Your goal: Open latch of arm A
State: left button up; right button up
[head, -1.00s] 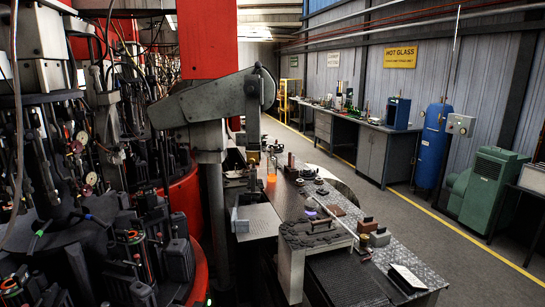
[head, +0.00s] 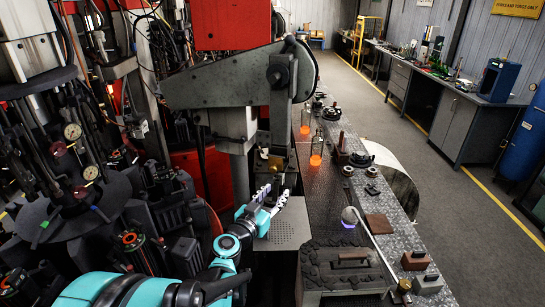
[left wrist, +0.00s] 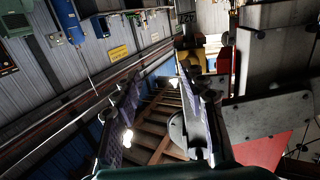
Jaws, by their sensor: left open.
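A large grey machine arm (head: 225,80) spans the upper middle of the head view, with a dark round pivot at its right end. I cannot tell whether this is arm A. Dark mould blocks (head: 185,255) fill the left side on the rotary machine; no latch can be made out clearly among them. My left gripper (head: 272,197) is below the grey arm, open and empty, with its teal arm coming from the lower left. Its two spread fingers also show in the left wrist view (left wrist: 155,110), with nothing between them. My right gripper is not in view.
Gauges (head: 72,131), hoses and rods crowd the left machine. A metal bench (head: 322,205) runs beside my gripper, with glowing glass pieces (head: 315,160), a rod and a rough dark block (head: 340,267). Grey floor (head: 440,215) is clear on the right.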

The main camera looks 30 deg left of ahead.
pick_arm(q)
jog(key=n+y, duration=0.1)
jog(key=y, duration=0.1)
send_near(272, 171)
jog(key=w, duration=0.1)
jog(key=shift+t, duration=0.3)
jog(key=w, duration=0.2)
jog(key=w+a, duration=0.1)
jog(key=w, duration=0.5)
jog(key=shift+a+f+p, duration=0.2)
jog(key=shift+f+p, duration=0.05)
jog(key=shift+p, duration=0.1)
jog(key=shift+s, duration=0.1)
grip_shut()
